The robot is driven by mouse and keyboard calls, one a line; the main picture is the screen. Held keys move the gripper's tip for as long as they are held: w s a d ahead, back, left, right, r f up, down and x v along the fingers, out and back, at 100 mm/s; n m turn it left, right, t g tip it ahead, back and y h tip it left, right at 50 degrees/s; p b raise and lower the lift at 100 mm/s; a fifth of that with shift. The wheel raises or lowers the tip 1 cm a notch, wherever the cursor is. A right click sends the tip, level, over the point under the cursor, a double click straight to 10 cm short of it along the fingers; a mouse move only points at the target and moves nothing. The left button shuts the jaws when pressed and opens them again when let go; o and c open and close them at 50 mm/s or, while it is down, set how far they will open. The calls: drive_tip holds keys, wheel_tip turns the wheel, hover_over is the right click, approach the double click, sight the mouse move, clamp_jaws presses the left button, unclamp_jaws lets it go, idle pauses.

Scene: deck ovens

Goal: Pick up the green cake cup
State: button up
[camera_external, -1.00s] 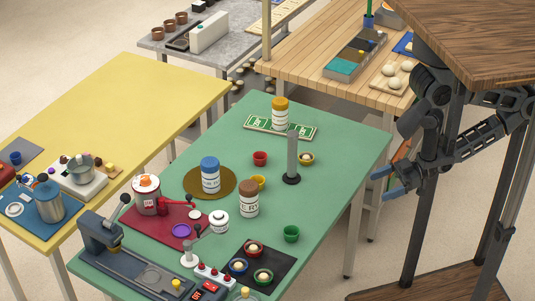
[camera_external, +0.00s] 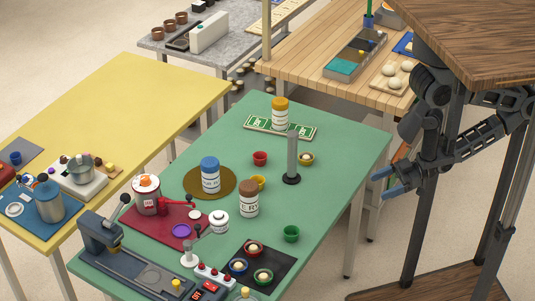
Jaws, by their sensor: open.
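A small green cup (camera_external: 291,233) stands upright near the front right edge of the green table, apart from other things; it looks empty. Another green cup (camera_external: 263,277) with pale filling sits on the black mat (camera_external: 286,259) beside a red cup (camera_external: 254,249) and a blue cup (camera_external: 238,266), both filled. My gripper (camera_external: 384,183) has blue fingertips. It is open and empty, just off the right edge of the green table, up and to the right of the empty green cup and well apart from it.
A grey post (camera_external: 292,160) stands upright on the green table (camera_external: 335,190). A brown-lidded jar (camera_external: 249,199), a blue-lidded jar (camera_external: 210,175), a yellow cup (camera_external: 258,183) and a red cup (camera_external: 260,158) stand left of it. The table's right side is mostly clear.

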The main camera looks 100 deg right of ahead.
drive_tip(key=m+g+h+b, duration=0.2)
drive_tip(key=m+h+b, duration=0.25)
drive_tip(key=b, duration=0.35)
approach(286, 232)
drive_tip(key=shift+w+a+f+h, duration=0.25)
drive_tip(key=shift+w+a+f, duration=0.05)
drive_tip(key=shift+w+a, duration=0.4)
drive_tip(key=shift+w+d, duration=0.55)
drive_tip(key=shift+w, duration=0.35)
drive_tip(key=p+x, duration=0.1)
drive_tip(key=x, duration=0.5)
drive_tip(key=shift+d+p, duration=0.1)
drive_tip(key=shift+p, duration=0.25)
drive_tip(key=shift+w+d+f, duration=0.15)
drive_tip(key=shift+w+f, duration=0.05)
drive_tip(key=shift+w, duration=0.05)
drive_tip(key=c, duration=1.1)
